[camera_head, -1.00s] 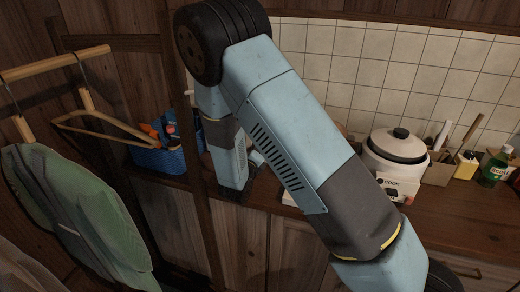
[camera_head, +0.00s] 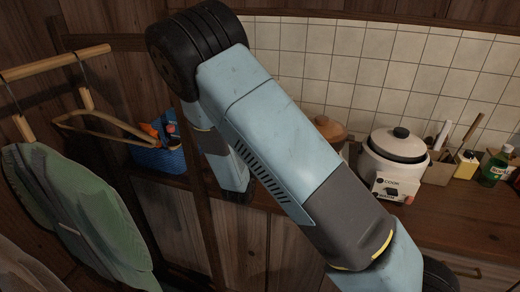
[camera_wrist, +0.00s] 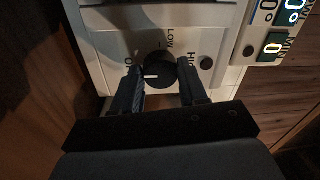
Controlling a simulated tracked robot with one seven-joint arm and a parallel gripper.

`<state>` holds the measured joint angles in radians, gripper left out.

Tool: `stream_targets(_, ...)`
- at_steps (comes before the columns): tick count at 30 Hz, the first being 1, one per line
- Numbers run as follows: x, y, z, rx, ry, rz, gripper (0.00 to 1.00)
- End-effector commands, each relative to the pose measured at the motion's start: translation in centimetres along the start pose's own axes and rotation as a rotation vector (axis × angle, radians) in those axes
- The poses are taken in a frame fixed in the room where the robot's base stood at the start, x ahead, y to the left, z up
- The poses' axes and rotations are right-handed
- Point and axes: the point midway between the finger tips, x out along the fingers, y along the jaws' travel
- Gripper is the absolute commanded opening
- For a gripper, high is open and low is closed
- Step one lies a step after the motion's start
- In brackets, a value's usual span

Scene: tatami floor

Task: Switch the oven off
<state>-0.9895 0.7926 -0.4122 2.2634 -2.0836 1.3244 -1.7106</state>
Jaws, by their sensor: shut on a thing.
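In the wrist view, the front panel of the white oven (camera_wrist: 95,38) fills the upper middle. A round black knob (camera_wrist: 159,66) sits on it, with LOW printed above and HIGH to its right. A partly hidden label starting with O is on its left. The knob's white mark points left, towards that label. My gripper (camera_wrist: 161,78) is shut on the knob, one dark finger on each side. In the head view my arm crosses the middle, and my gripper and the oven's knob are out of sight.
A white rice cooker (camera_head: 395,160) and a green bottle (camera_head: 496,167) stand on the wooden counter (camera_head: 465,217). A brown lidded pot (camera_head: 330,130) is behind my arm. A blue basket (camera_head: 160,160) and a hanging green garment (camera_head: 75,205) are at the left.

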Motion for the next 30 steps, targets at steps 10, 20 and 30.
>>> stream_targets(10, -0.22, 0.21, 0.32, -0.041, -0.012, 0.005, 0.12)
stream_targets(20, -0.22, 0.26, 0.25, -0.041, -0.01, 0.006, 0.48)
stream_targets(30, -0.08, 0.12, 0.05, -0.04, -0.005, 0.002, 0.68)
